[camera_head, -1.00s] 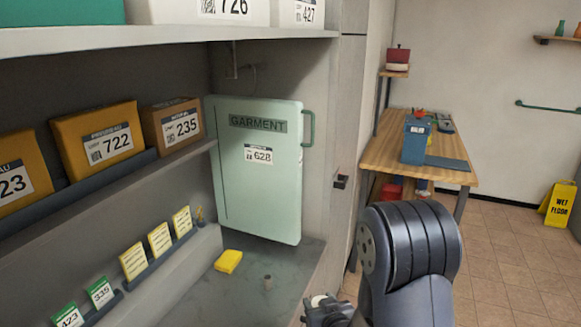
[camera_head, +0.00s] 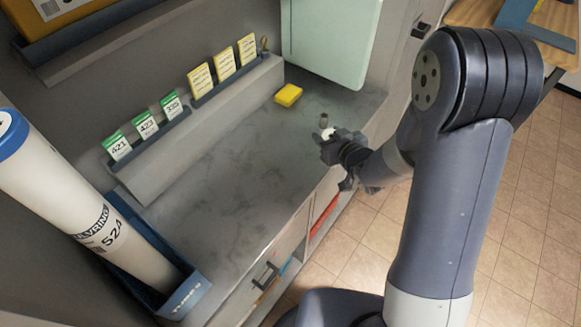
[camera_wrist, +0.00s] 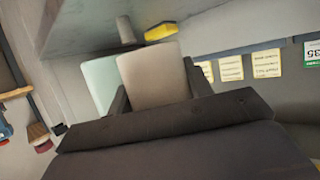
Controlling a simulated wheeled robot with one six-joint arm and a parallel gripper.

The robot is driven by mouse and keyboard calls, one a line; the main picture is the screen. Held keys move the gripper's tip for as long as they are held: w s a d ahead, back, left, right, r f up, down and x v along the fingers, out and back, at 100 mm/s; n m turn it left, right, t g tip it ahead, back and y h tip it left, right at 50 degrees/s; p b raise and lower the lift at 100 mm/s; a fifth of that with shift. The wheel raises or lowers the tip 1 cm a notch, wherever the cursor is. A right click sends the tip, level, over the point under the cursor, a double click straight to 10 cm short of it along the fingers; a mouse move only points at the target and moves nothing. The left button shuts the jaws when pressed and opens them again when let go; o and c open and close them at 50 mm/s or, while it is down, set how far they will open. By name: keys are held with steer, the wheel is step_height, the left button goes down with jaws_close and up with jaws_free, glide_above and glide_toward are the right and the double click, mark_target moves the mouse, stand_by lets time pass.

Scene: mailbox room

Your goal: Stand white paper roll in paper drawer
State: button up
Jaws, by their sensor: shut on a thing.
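My gripper (camera_head: 333,143) is over the right end of the grey counter, near its front edge. It is shut on a pale white roll (camera_wrist: 153,76), which stands out between the fingers in the wrist view. In the head view only a small white end of the roll (camera_head: 328,133) shows at the jaws. Below the counter is a drawer front with a dark handle (camera_head: 268,272). Red shows in an opening to its right. I cannot tell which of these is the paper drawer; no label for it is readable.
A small grey-brown cylinder (camera_head: 323,120) and a yellow block (camera_head: 288,95) stand on the counter (camera_head: 225,175) just beyond my gripper. A large white tube (camera_head: 75,195) leans in a blue holder at left. Cards line the back ledge. The middle counter is clear.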

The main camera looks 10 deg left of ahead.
steer(key=s+a+r+n+g+y, duration=0.1)
steer(key=s+a+n+g+y, duration=0.2)
steer(key=a, duration=0.7)
steer(key=shift+s+a+r+n+g+y, duration=0.3)
steer(key=shift+s+a+n+y, duration=0.1)
steer(key=shift+s+n, duration=0.3)
glide_above(286, 167)
step_height(286, 167, down, 8)
steer(key=shift+f, duration=0.85)
steer(key=shift+f+b, duration=0.25)
steer(key=shift+b, duration=0.2)
steer(key=o, duration=1)
steer(key=shift+r+p, duration=0.15)
steer(key=shift+p, duration=0.3)
